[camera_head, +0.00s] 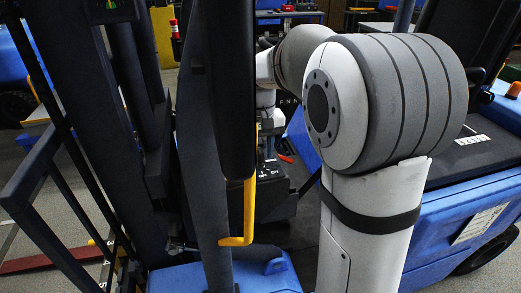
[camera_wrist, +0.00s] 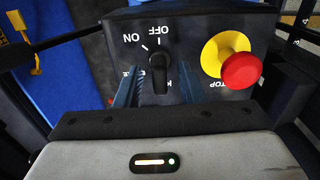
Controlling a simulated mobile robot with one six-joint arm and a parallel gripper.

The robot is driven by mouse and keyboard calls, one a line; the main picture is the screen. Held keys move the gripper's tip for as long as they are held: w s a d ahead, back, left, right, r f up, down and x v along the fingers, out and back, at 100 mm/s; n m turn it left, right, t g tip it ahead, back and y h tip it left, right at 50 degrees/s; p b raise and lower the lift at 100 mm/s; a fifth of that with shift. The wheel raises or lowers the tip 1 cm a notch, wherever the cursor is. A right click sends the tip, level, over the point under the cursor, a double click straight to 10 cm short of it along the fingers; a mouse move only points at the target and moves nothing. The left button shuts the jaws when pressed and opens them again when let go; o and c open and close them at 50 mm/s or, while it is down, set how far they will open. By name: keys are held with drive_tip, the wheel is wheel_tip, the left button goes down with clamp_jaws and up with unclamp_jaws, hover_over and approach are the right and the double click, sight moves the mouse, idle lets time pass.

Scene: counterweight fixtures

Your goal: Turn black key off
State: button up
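The black key (camera_wrist: 158,72) sits on a dark control panel (camera_wrist: 185,25) in the wrist view. Its grip runs nearly straight up and down in the picture, its upper end near the white tick marks by the ON and OFF labels. I cannot tell for sure which mark it points to. My gripper (camera_wrist: 162,85) is open, with one dark finger on each side of the key. A gap shows between each finger and the key. In the head view the panel (camera_head: 268,172) is partly visible behind my arm, and the key cannot be made out.
A red stop button (camera_wrist: 241,70) on a yellow base stands on the panel to the right of the key, close to the right finger. In the head view a yellow bent bar (camera_head: 248,210) and dark mast columns stand left of my arm. Blue bodywork (camera_head: 460,215) lies to the right.

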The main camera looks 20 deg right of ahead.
sight(261, 151)
wheel_tip(261, 151, up, 8)
drive_tip(key=shift+f+b, duration=0.15)
drive_tip(key=shift+b, duration=0.25)
idle(0.3)
drive_tip(key=shift+s+d, duration=0.1)
drive_tip(key=shift+s, duration=0.2)
drive_tip(key=s+d+f+t+p, duration=0.1)
drive_tip(key=s+f+p, duration=0.15)
drive_tip(key=s, duration=1.55)
wheel_tip(261, 151, down, 8)
drive_tip(key=s+a+t+b, duration=0.1)
drive_tip(key=s+t+b, duration=0.1)
drive_tip(key=shift+s+a+r, duration=0.15)
drive_tip(key=shift+s+a, duration=0.15)
drive_tip(key=shift+s, duration=0.05)
